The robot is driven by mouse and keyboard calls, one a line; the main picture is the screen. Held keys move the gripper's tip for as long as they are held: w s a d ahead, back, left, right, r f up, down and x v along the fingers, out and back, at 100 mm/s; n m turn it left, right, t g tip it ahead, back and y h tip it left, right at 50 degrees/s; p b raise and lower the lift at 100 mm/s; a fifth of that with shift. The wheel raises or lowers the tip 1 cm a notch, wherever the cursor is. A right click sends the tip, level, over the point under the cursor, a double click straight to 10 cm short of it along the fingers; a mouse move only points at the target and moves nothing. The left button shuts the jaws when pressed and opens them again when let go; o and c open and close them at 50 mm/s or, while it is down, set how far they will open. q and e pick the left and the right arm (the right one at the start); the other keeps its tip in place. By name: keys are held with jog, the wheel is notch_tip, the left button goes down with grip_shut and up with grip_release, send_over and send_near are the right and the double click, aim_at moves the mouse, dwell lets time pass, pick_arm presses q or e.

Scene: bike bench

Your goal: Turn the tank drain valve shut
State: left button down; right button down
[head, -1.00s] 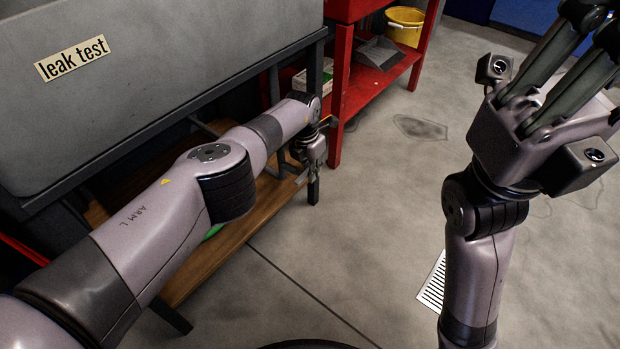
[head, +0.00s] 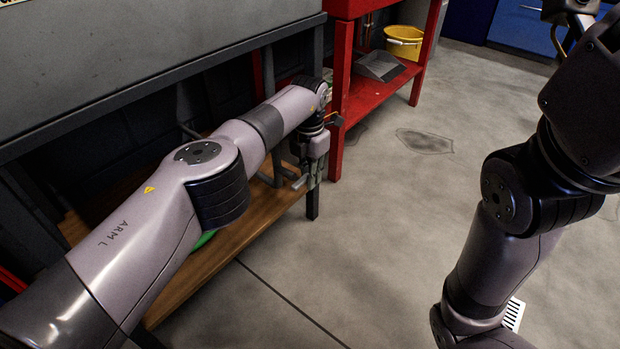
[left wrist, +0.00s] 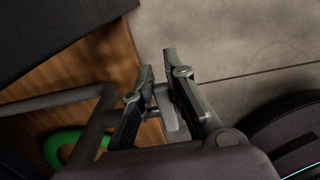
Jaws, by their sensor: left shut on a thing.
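The grey tank (head: 150,60) fills the upper left of the head view. My left gripper (head: 303,182) is low in front of the tank's stand, beside its front leg, and is shut on a small part at the drain, apparently the valve's handle. In the left wrist view my left gripper (left wrist: 157,72) has its fingers close together, with the pale grey handle (left wrist: 166,108) between them. A dark grey drain pipe (left wrist: 55,101) runs in from the left. The valve body is mostly hidden by the gripper. My right gripper (head: 572,12) is cut off at the top right; its fingers are unclear.
A wooden shelf (head: 222,262) lies under the tank, with a green ring-shaped thing (left wrist: 62,150) on it. A red bench (head: 342,100) stands behind, with a dustpan (head: 380,66) and yellow bucket (head: 404,42).

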pick_arm(q)
jog(key=shift+s+d, duration=0.15)
jog(key=c, duration=1.6)
grip_release()
jog(key=shift+a, duration=0.2)
jog(key=shift+r, duration=0.1)
notch_tip(320, 180, up, 8)
jog(key=shift+f, duration=0.25)
jog(key=shift+f, duration=0.1)
